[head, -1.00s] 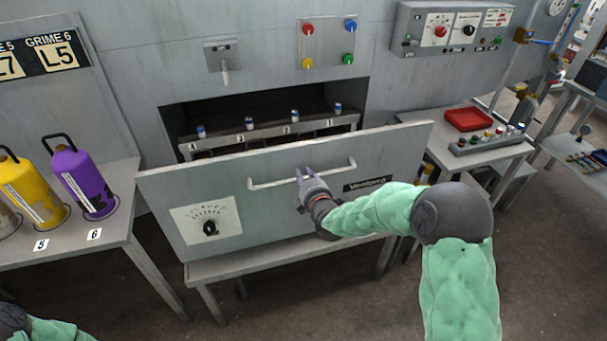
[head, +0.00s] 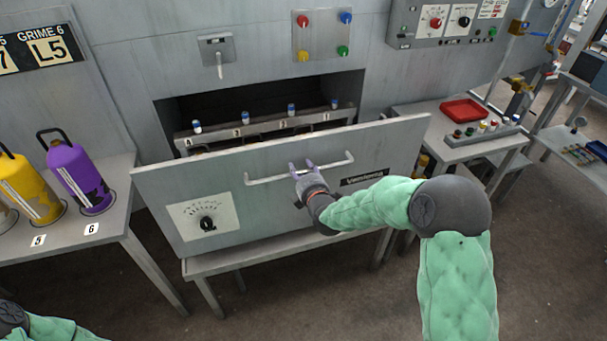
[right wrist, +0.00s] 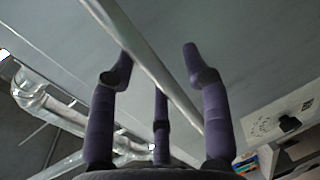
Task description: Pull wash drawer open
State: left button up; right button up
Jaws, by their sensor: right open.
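The wash drawer's grey front panel (head: 290,205) stands out from the cabinet in the head view, with the dark opening and an inner rack (head: 265,130) of several small capped items showing behind it. A light bar handle (head: 335,162) runs along the panel. My right gripper (head: 301,166) is at the middle of this handle, with its purple fingers open. In the right wrist view, the spread fingers (right wrist: 156,58) lie on both sides of the handle bar (right wrist: 150,62); I cannot tell whether they touch it. The left gripper is out of view; only part of my left arm shows.
A bench at left holds a purple bottle (head: 82,180) and a yellow bottle (head: 32,190). At right, a table (head: 450,150) carries a red tray (head: 464,111) and a knob box (head: 487,131). Floor in front of the drawer is clear.

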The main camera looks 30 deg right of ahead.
jog(key=v, duration=1.2)
dwell(0.4)
jog(key=s+a+f+m+g+y, duration=0.1)
jog(key=a+f+m+g+y, duration=0.4)
jog(key=f, duration=0.6)
jog(key=s+a+f+m+g, duration=0.2)
jog(key=a+f+m, duration=0.2)
jog(key=a+f, duration=0.45)
jog(key=s+a+f+m+g+y, duration=0.1)
jog(key=s+a+f+m+g, duration=0.3)
jog(key=s+f, duration=0.3)
jog(key=s+a+f+m+g+y+p, duration=0.1)
jog(key=s+a+f+m+g, duration=0.3)
jog(key=s+f, duration=0.3)
notch_tip(320, 180, down, 2)
jog(key=shift+s+a+f+m+y, duration=0.1)
jog(key=shift+s+a+m+y, duration=0.25)
jog(key=shift+a, duration=0.55)
